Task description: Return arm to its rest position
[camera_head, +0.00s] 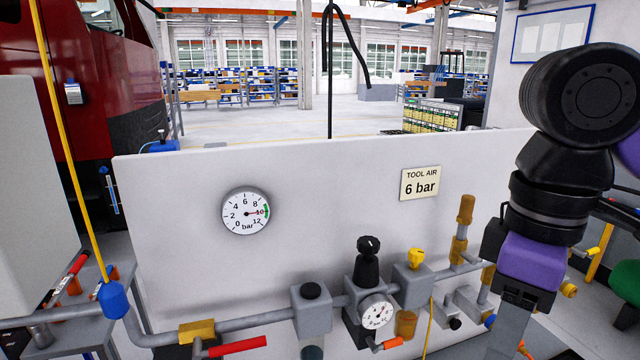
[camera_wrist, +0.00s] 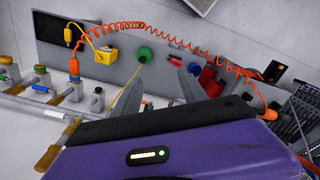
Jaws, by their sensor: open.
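My arm stands at the right of the head view, with its black joints high and the purple wrist part (camera_head: 532,262) low. My gripper (camera_wrist: 160,63) shows in the wrist view as two grey fingers set apart, with nothing between them. It is open and empty. The fingers point toward a grey panel (camera_wrist: 120,75) bearing a green knob, a yellow box and red parts. In the head view the fingertips are hard to make out.
A white panel (camera_head: 330,190) carries a pressure gauge (camera_head: 246,213) and a "TOOL AIR 6 bar" sign (camera_head: 420,183). Pipes and a black-knobbed regulator (camera_head: 368,285) run below, left of my arm. A coiled orange hose (camera_wrist: 170,35) arches beyond the fingers. A dark red vehicle (camera_head: 85,90) stands left.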

